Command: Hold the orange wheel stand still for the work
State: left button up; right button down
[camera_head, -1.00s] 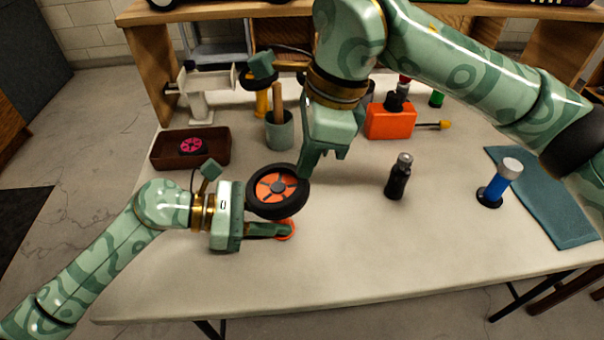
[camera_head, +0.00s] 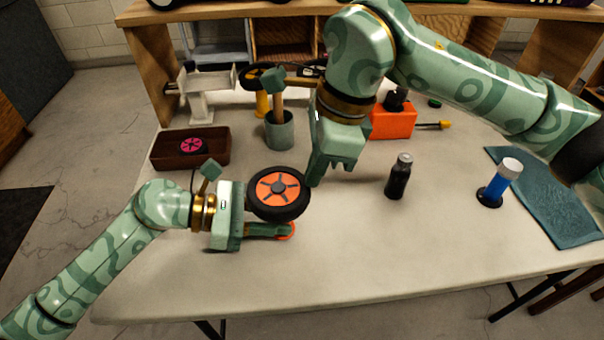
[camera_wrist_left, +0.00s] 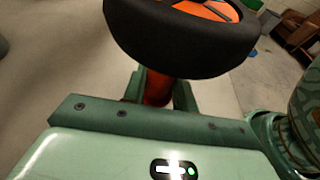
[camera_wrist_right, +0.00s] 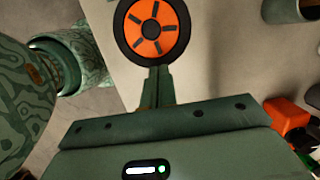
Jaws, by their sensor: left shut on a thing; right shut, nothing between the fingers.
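The orange wheel stand (camera_head: 291,232) stands on the table, mostly hidden under a black-tyred wheel with an orange hub (camera_head: 278,187). Its orange post (camera_wrist_left: 158,92) shows in the left wrist view below the tyre. My left gripper (camera_head: 286,230) is shut on the stand's post from the left, low under the wheel. My right gripper (camera_head: 318,178) is shut and empty just right of the wheel, at about its rim. In the right wrist view the wheel (camera_wrist_right: 171,46) lies just past the closed fingertips (camera_wrist_right: 158,72); I cannot tell whether they touch it.
A dark bottle (camera_head: 399,177) and a blue cylinder (camera_head: 506,178) stand to the right, near a teal mat (camera_head: 565,215). A brown tray (camera_head: 165,154) with a pink wheel (camera_head: 194,146) is at the left. A grey cup (camera_head: 280,133) and orange box (camera_head: 394,122) stand behind. The front table is clear.

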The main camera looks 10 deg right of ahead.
jog(key=shift+d+r, duration=0.3)
jog(key=shift+d, duration=0.6)
jog(key=v, duration=1.2)
jog(key=shift+s, duration=0.1)
pick_arm(q)
jog(key=o, duration=1)
